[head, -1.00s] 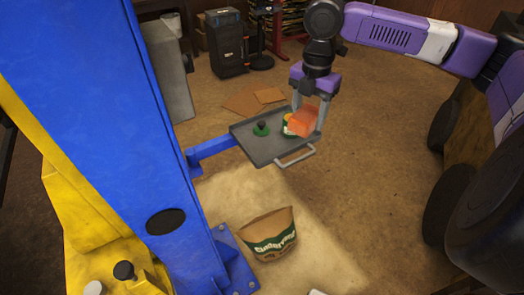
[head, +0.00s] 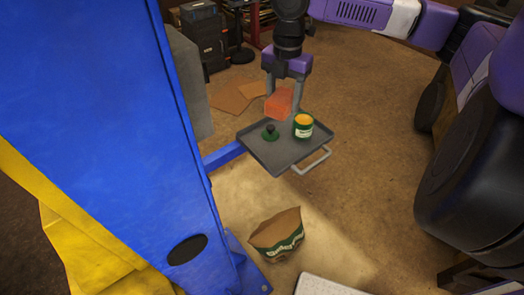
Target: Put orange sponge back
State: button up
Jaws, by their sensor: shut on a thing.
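The orange sponge (head: 279,102) is held between the fingers of my gripper (head: 281,96), which is shut on it. The sponge is at the back part of a grey tray (head: 272,159) on a blue arm. I cannot tell whether it touches the tray or hangs just above it. On the tray, a green can with an orange top (head: 303,126) stands to the right of the sponge. A small green item with a dark knob (head: 270,133) stands in front of the sponge, slightly left.
A big blue post (head: 120,120) with a yellow part fills the left. A brown paper bag (head: 277,234) stands on the floor below the tray. Flat cardboard (head: 235,97) and black cases (head: 205,35) lie behind. A pale flat thing (head: 325,286) is at the bottom edge.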

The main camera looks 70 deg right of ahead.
aim_at(277, 155)
jog(key=shift+w+f, duration=0.25)
notch_tip(277, 155, down, 20)
jog(key=shift+r+p, duration=0.25)
jog(key=shift+p, duration=0.6)
jog(key=shift+f, duration=0.15)
jog(key=o, duration=1.3)
notch_tip(277, 155, up, 12)
jog(key=shift+w+r+b, duration=0.1)
jog(key=shift+r+b, duration=0.1)
jog(key=shift+b, duration=0.35)
